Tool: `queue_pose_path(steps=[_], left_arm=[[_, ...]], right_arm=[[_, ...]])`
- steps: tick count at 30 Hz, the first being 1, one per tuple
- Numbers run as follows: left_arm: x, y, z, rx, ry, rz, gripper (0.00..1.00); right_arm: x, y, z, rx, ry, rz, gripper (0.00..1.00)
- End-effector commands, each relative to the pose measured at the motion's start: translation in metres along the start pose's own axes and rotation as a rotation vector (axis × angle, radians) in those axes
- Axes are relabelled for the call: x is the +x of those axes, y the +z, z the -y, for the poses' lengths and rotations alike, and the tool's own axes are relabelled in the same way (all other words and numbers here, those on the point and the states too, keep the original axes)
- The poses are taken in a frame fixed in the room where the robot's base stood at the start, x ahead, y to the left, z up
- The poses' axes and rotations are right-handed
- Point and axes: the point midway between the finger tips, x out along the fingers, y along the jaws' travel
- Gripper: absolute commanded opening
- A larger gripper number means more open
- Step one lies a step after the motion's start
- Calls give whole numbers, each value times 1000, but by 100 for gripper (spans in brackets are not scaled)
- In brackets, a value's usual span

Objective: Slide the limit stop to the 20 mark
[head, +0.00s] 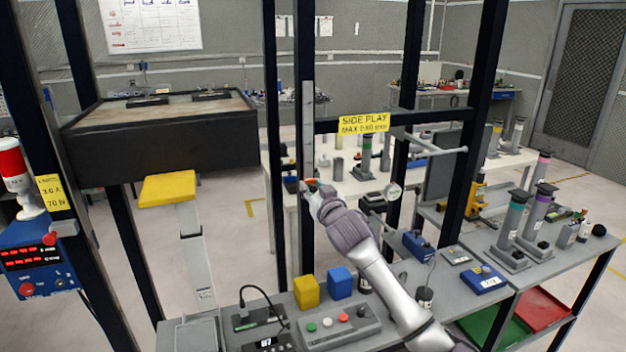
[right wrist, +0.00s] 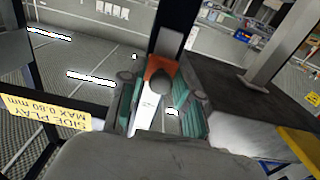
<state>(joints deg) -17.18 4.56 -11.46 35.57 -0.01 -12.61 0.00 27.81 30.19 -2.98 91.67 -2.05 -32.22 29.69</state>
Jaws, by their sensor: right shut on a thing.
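The limit stop (head: 311,182) is a small orange-red block on a pale vertical rail (head: 307,125) fixed to a dark post. In the right wrist view the orange stop (right wrist: 160,66) shows with a dark round knob (right wrist: 160,84) at its front. My right gripper (head: 309,188) is at the stop, and its green-padded fingers (right wrist: 162,92) are shut on it at the knob, one on each side. The rail also shows in the right wrist view (right wrist: 170,42). The scale marks, including the 20, are too small to read. My left gripper is out of view.
A yellow "SIDE PLAY" sign (head: 363,123) hangs on a crossbar right of the rail. A heavy dark box (head: 160,135) with a yellow block (head: 167,188) below it is at the left. A bench with a button box (head: 338,325) and yellow and blue cubes lies below.

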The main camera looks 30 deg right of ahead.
Motion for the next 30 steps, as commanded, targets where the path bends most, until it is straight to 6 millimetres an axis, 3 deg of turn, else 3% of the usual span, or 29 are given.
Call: queue_pose_path(steps=[2, 12, 13, 15, 25, 30], left_arm=[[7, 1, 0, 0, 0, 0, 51], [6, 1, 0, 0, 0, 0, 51], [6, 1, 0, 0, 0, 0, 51], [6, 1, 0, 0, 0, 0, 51], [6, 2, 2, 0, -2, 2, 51], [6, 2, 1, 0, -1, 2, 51]], right_arm=[[0, 13, 0, 2, 0, 4, 0], [0, 17, 0, 0, 1, 9, 0], [0, 17, 0, 0, 0, 10, 36], [0, 17, 0, -1, 0, 9, 46], [-2, 14, 0, 0, 0, 4, 46], [-20, 15, 0, -1, -1, 5, 46]])
